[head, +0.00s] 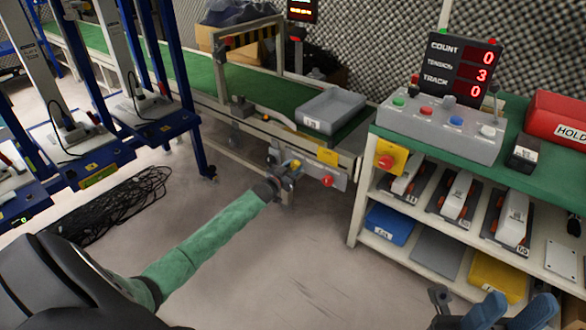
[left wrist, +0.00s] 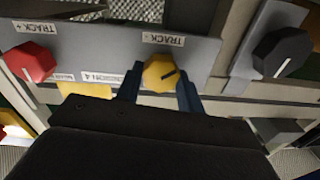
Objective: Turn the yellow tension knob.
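The yellow knob (left wrist: 160,73), with a dark pointer line, sits on a grey panel (left wrist: 211,62) in the left wrist view. The two blue fingers of my left gripper (left wrist: 160,88) stand one on each side of the knob, close to it. Whether they press on it, I cannot tell. In the head view, my left gripper (head: 284,177) is at the panel under the conveyor, beside the yellow knob (head: 296,163). My right gripper (head: 513,309) is at the bottom right, its blue fingers apart and empty.
A red knob (left wrist: 29,62) and a black knob (left wrist: 283,52) flank the yellow one. A display (head: 463,70) reads tension 3. A green-topped shelf bench (head: 350,225) stands to the right. Black cables (head: 120,205) lie on the floor at left.

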